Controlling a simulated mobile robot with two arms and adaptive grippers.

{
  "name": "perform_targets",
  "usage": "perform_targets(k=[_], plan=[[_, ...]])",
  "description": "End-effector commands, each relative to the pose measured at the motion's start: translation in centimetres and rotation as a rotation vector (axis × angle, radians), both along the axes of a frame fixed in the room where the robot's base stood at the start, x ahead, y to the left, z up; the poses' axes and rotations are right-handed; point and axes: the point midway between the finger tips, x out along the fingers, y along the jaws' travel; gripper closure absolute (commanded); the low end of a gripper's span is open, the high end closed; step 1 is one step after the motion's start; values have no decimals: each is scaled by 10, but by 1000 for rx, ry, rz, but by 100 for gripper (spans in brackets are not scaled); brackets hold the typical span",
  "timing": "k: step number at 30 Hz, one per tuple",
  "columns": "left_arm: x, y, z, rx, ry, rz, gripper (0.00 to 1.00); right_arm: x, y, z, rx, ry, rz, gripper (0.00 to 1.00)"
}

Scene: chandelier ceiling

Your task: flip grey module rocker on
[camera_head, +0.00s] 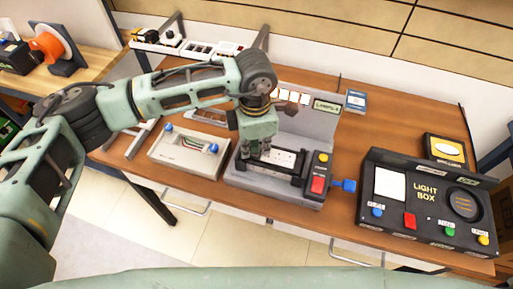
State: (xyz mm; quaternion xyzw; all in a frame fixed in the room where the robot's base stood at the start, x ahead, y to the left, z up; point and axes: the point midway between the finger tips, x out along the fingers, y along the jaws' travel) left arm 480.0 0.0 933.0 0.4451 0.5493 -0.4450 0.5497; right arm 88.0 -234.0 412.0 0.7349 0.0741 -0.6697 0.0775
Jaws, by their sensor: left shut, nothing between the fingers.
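A grey test fixture (270,191) stands on the wooden table, with an upright back panel (308,124). A light module (285,159) with small dark marks lies in its dark frame; I cannot make out a rocker or its position. A dark block with a red button (318,184) and a yellow button is at the fixture's right end, with a blue knob (348,185) sticking out. My left gripper (257,153) points down at the left part of the module, shut and empty. It hides part of the module; I cannot tell if it touches. My right gripper is out of view.
A black light box (425,198) with coloured buttons stands at the right. A pale box with blue knobs (190,150) is left of the fixture. A yellow-topped device (447,150) stands behind the light box. Bare table (350,140) shows between fixture and light box.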

Motion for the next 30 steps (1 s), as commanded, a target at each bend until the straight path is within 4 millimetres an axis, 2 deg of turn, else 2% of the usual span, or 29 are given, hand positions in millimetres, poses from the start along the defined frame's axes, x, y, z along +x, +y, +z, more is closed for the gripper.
perform_targets(k=[30], plan=[[0, 0, 70, 1, 0, 0, 100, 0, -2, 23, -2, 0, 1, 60]])
